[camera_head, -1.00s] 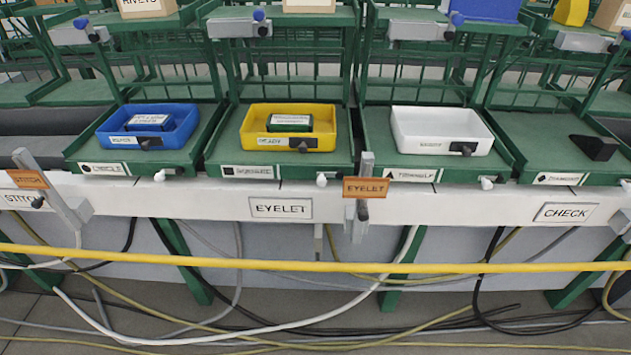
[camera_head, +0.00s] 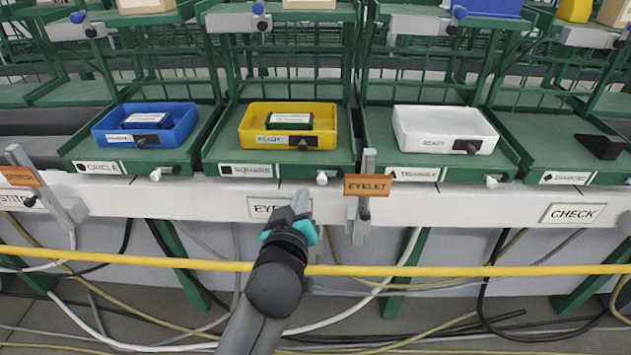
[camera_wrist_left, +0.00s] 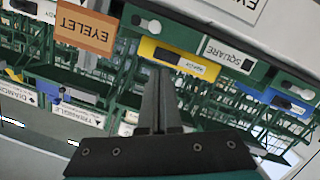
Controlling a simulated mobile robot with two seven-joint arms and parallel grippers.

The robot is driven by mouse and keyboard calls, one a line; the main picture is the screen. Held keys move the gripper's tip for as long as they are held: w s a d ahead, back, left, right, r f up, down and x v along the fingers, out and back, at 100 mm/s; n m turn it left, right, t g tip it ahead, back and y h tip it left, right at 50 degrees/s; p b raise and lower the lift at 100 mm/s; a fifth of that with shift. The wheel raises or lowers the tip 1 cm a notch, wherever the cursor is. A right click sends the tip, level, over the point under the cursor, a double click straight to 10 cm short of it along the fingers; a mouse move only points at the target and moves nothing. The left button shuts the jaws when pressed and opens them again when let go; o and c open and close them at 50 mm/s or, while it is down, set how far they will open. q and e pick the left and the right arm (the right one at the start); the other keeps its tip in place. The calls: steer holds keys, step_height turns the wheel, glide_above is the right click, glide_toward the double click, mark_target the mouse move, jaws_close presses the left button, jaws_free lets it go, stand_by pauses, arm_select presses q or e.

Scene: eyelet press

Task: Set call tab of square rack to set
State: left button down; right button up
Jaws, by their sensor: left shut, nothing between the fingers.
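The square rack is the green shelf with the SQUARE label (camera_head: 245,170) on its front edge. A white-tipped tab (camera_head: 322,178), which looks like its call tab, sits at the right end of that edge. Its setting is too small to read. In the left wrist view, upside down, the SQUARE label (camera_wrist_left: 229,56) and the white tab (camera_wrist_left: 150,24) both show. My left gripper (camera_head: 301,200) is shut and empty in front of the EYELET beam, below and slightly left of the tab, apart from it. The closed fingers also show in the left wrist view (camera_wrist_left: 161,75).
A yellow bin (camera_head: 246,134) with a READY label stands on the square rack. An orange EYELET sign (camera_head: 367,186) on a metal bracket stands just right of my gripper. A yellow rail (camera_head: 450,268) runs across below. Circle and triangle racks flank the square one.

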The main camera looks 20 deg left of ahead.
arm_select(q)
steer(key=shift+a+r, duration=0.15)
steer(key=shift+r, duration=0.6)
arm_select(e)
steer(key=shift+w, duration=0.1)
arm_select(q)
steer(key=w+f+b, duration=0.5)
steer(key=w, duration=0.5)
steer(key=shift+w+a, duration=0.15)
steer(key=shift+w, duration=0.05)
arm_select(e)
steer(key=w+a+r, duration=0.4)
steer(key=w+r, duration=0.1)
steer(key=r, duration=0.3)
steer(key=shift+w+r, duration=0.25)
steer(key=shift+w, duration=0.05)
arm_select(q)
steer(key=shift+a+f+n, duration=0.1)
steer(key=shift+a+n, duration=0.05)
steer(key=shift+n, duration=0.15)
